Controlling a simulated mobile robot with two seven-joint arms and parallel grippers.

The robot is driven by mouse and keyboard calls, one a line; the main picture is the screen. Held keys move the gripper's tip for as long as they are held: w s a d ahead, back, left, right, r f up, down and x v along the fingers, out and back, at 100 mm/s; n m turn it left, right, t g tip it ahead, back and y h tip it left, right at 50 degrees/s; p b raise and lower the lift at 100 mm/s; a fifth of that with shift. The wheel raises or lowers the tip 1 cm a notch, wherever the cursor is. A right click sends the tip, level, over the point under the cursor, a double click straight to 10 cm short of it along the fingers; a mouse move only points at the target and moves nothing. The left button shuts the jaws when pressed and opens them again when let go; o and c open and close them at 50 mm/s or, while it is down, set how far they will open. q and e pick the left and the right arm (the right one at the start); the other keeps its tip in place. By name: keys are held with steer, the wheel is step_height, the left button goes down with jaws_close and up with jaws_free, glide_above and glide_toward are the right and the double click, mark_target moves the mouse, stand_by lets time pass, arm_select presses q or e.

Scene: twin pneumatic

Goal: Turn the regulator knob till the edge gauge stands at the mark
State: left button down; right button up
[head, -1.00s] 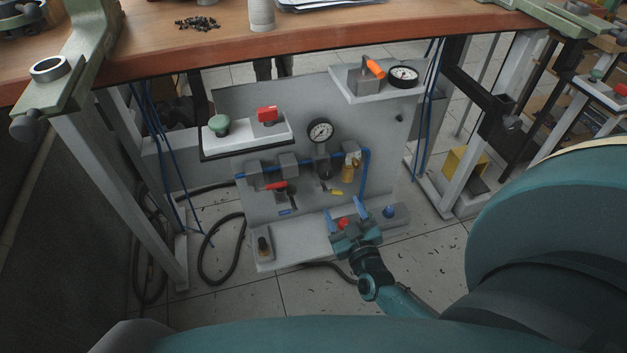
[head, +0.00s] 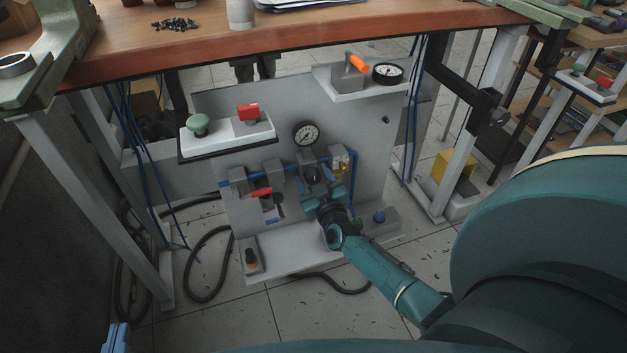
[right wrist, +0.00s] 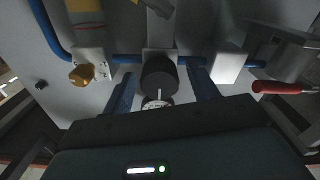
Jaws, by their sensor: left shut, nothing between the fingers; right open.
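Another round gauge (head: 388,72) lies by the edge of the upper right shelf. Both needles are too small to read against a mark. My right gripper (head: 314,177) is open, its blue fingers on either side of the knob. In the right wrist view the knob (right wrist: 158,78) stands between the fingers, with gaps visible; part of the gauge (right wrist: 155,103) shows just below it. My left gripper (head: 117,337) is shut at the lower left, mostly cut off, far from the panel.
Blue tubing and a red lever (head: 262,192) are left of the knob; a brass fitting (head: 341,163) is close on its right. A white box (head: 226,138) bears green and red buttons. The wooden tabletop (head: 290,34) overhangs the panel. Hoses lie on the floor.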

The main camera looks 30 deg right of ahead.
steer(key=shift+c, duration=0.5)
steer(key=c, duration=0.9)
steer(key=m, duration=0.4)
steer(key=shift+m, duration=0.4)
steer(key=m, duration=0.4)
steer(key=shift+m, duration=0.3)
steer(key=m+b, duration=0.1)
steer(key=m, duration=0.3)
steer(key=shift+d+f, duration=0.1)
arm_select(q)
steer(key=shift+s+d+r+m+t+h+b, duration=0.1)
steer(key=shift+s+d+m+t+h+b, duration=0.05)
steer(key=shift+d+m+t+h+b, duration=0.55)
arm_select(e)
steer(key=shift+m, duration=2.1)
arm_select(q)
steer(key=shift+a, duration=0.15)
